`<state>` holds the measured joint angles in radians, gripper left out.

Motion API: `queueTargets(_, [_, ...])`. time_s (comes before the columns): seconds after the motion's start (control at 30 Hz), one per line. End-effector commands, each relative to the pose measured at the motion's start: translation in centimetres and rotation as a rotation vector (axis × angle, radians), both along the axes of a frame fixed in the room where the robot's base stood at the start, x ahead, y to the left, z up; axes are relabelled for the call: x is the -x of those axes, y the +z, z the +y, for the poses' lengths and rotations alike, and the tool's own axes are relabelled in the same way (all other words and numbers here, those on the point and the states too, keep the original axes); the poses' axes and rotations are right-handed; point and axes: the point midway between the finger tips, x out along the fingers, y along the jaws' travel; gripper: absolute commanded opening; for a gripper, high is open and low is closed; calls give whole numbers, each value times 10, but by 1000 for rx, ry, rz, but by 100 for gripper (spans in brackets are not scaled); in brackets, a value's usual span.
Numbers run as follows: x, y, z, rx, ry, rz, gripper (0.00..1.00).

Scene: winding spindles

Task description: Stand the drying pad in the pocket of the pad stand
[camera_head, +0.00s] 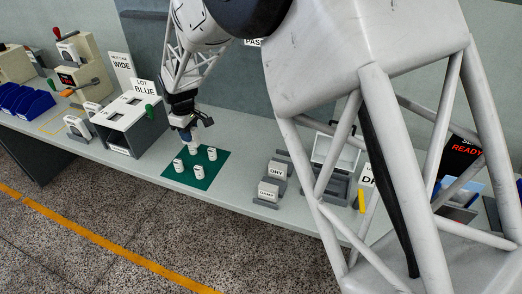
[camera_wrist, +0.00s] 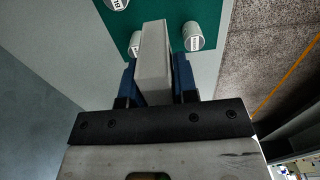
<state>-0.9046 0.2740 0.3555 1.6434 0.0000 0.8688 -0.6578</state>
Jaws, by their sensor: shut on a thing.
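My gripper (camera_head: 188,132) is over the back left part of the green mat. In the wrist view its two blue fingers (camera_wrist: 154,82) are shut on a pale, flat slab, which appears to be the drying pad (camera_wrist: 153,50). The slab sticks out beyond the fingertips. In the head view the slab is small and hard to make out. To the right of the mat stand two small grey holders with white plates, marked DRY (camera_head: 277,169) and DAMP (camera_head: 268,191). I cannot tell which is the pad stand, and its pocket does not show clearly.
Several white labelled cylinders stand on the green mat (camera_head: 217,158), close to the gripper. Left are a box signed LOT BLUE (camera_head: 144,87), a WIDE sign (camera_head: 122,68) and blue bins (camera_head: 27,101). Bare bench lies between mat and holders. My arm hides part of the right side.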

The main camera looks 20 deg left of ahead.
Motion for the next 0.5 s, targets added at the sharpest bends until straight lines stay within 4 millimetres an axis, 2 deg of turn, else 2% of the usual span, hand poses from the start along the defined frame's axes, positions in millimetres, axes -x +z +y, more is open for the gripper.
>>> queueTargets(0.27, [-8,1,-12,0,-121,0,0])
queueTargets(0.5, [-24,1,-34,0,-367,0,0])
